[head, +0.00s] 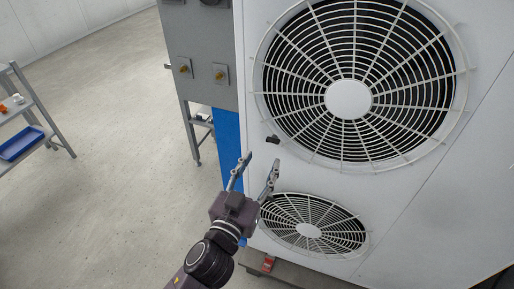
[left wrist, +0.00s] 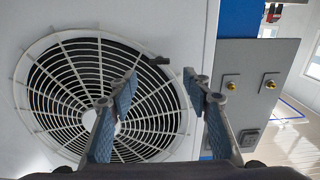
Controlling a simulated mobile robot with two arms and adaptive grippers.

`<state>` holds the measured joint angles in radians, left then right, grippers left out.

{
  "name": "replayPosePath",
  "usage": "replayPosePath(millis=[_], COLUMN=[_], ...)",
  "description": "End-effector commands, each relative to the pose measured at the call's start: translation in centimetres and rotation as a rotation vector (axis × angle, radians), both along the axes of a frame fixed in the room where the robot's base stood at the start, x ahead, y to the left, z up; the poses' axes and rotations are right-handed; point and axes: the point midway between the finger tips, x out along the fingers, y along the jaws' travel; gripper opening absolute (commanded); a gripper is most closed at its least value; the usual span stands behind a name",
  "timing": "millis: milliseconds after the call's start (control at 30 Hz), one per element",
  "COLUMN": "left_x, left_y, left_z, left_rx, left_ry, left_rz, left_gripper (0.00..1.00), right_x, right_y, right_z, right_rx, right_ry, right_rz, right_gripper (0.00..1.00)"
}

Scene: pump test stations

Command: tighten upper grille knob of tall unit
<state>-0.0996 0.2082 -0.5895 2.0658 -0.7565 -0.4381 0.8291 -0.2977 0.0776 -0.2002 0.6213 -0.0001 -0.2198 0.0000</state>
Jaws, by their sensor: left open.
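The tall unit (head: 400,190) is a white cabinet with two round fan grilles. The upper grille (head: 348,98) is large, and it also fills the left of the left wrist view (left wrist: 100,100). Its knob (head: 272,139) is small and black, at the grille's lower left rim. In the left wrist view the knob (left wrist: 158,60) shows between and beyond the fingertips. My left gripper (head: 261,160) is open and empty, its fingertips just below the knob in the head view. In the left wrist view its two fingers (left wrist: 159,76) stand wide apart. My right gripper is not in view.
The lower grille (head: 308,230) is behind and right of my gripper. A shelf cart (head: 40,105) with a blue tray (head: 20,143) is far left. The floor between is clear.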

Motion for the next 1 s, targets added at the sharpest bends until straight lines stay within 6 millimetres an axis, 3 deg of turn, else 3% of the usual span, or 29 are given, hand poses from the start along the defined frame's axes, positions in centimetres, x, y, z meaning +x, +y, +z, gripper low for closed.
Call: replayPosePath(millis=[300,500,867,1000], left_x=[4.6,6.4,6.9,6.8], left_y=[-1.5,-2.1,-2.2,-2.2], left_z=[0.3,0.0,-0.1,-0.1], left_rx=[0.003,0.004,0.002,0.002], left_ry=[-0.001,0.002,0.003,0.003], left_rz=[-0.001,-0.001,-0.001,-0.001], left_gripper=[0.45,0.45,0.45,0.29], right_x=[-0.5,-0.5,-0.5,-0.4], right_y=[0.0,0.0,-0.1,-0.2], right_z=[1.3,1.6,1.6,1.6], right_rx=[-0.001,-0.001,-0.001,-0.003], right_ry=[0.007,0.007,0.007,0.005], right_rz=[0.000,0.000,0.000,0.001], right_gripper=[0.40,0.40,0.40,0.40])
